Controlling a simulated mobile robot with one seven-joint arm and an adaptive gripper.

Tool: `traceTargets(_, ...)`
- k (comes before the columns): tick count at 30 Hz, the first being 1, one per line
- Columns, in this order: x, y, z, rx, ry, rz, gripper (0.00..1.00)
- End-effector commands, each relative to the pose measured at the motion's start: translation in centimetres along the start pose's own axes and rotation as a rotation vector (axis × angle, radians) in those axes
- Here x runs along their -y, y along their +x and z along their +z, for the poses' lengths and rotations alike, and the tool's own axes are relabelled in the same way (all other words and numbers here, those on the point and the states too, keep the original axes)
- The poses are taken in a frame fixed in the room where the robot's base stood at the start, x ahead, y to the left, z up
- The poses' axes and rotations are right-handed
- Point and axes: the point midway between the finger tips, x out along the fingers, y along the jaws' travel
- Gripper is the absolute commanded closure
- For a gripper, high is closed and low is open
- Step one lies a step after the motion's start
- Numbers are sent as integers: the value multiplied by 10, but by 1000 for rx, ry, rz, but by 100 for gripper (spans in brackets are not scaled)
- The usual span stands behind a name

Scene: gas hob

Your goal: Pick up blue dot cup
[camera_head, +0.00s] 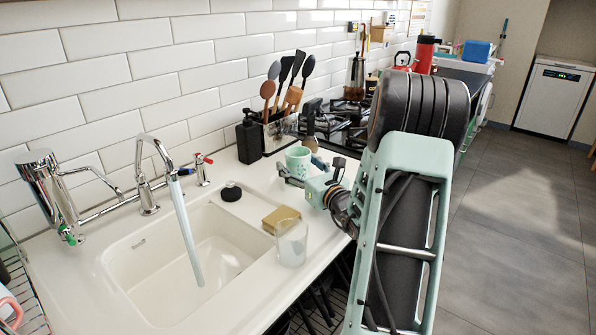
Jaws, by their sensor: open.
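A small mint-coloured cup with darker dots (297,158) stands upright on the white counter, right of the sink and in front of the utensil holder. My gripper (310,168) is open just in front of it, low over the counter. One finger shows at the cup's lower left and the other to its right. The gripper hides the cup's lower part, so I cannot tell whether the fingers touch it.
A clear glass (292,243) and a yellow-brown sponge (281,219) stand nearer me by the sink (190,262). A black soap bottle (249,137) and utensil holder (278,133) are behind the cup. The gas hob (335,125) lies beyond, partly hidden by my arm.

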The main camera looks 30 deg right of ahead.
Motion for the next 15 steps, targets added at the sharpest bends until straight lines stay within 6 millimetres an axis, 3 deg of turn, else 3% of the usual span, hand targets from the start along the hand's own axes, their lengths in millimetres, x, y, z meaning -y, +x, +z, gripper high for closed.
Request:
traceTargets(7,0,2,0,-1,0,0,33)
traceTargets(15,0,2,0,0,0,0,63)
